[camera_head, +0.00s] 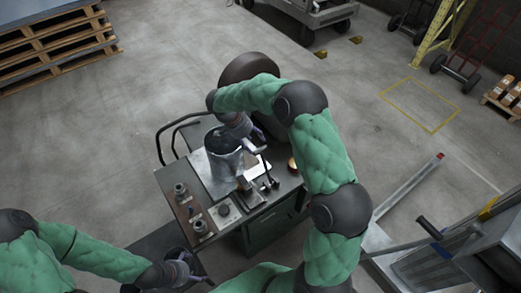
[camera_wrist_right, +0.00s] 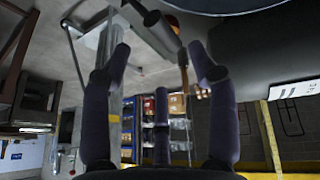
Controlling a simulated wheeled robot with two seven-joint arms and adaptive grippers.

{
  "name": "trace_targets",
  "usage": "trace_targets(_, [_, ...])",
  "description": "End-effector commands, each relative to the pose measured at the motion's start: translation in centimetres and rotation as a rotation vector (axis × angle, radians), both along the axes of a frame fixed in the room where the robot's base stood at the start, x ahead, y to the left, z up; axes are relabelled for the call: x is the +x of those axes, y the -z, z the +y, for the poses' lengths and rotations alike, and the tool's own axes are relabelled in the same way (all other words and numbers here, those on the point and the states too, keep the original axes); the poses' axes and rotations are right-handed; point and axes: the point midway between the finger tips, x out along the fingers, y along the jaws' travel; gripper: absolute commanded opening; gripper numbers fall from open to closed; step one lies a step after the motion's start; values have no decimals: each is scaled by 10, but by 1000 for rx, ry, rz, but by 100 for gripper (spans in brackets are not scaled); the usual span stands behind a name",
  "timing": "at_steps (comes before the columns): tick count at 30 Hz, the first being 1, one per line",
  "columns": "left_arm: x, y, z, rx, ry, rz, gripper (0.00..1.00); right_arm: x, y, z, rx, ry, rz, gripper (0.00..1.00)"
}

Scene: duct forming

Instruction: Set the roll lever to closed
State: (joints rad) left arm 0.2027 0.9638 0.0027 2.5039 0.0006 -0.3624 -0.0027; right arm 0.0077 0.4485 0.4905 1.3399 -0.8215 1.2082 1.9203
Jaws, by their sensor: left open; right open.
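The forming machine (camera_head: 236,215) stands in the middle of the head view, with a shiny metal cylinder (camera_head: 224,165) on it. A dark lever-like bar (camera_head: 255,149) shows just right of the cylinder; I cannot tell for sure that it is the roll lever or how it is set. My right gripper (camera_head: 252,130) is above the machine's far side, partly hidden by my own arm. In the right wrist view its fingers (camera_wrist_right: 160,52) are spread and empty, with a dark rod-like part (camera_wrist_right: 152,22) beyond the tips. My left gripper (camera_head: 187,270) is open at the near left, away from the lever.
Small knobs (camera_head: 201,227) and fittings sit on the machine's near side. A dark round drum (camera_head: 248,67) stands behind it. Wooden pallets (camera_head: 55,50) are at the far left. A metal frame (camera_head: 408,187) lies right of the machine. Floor at the left is clear.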

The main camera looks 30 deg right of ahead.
Motion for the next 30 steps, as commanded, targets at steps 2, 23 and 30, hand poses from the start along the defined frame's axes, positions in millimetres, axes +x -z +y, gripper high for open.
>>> trace_targets(2, [0,1,0,0,0,0,100,-3,16,-6,1,1,4,59])
trace_targets(23, [0,4,0,0,0,-1,100,-12,73,-31,1,-3,1,59])
trace_targets(30, [1,4,0,0,0,-1,100,-12,73,-31,1,-2,1,26])
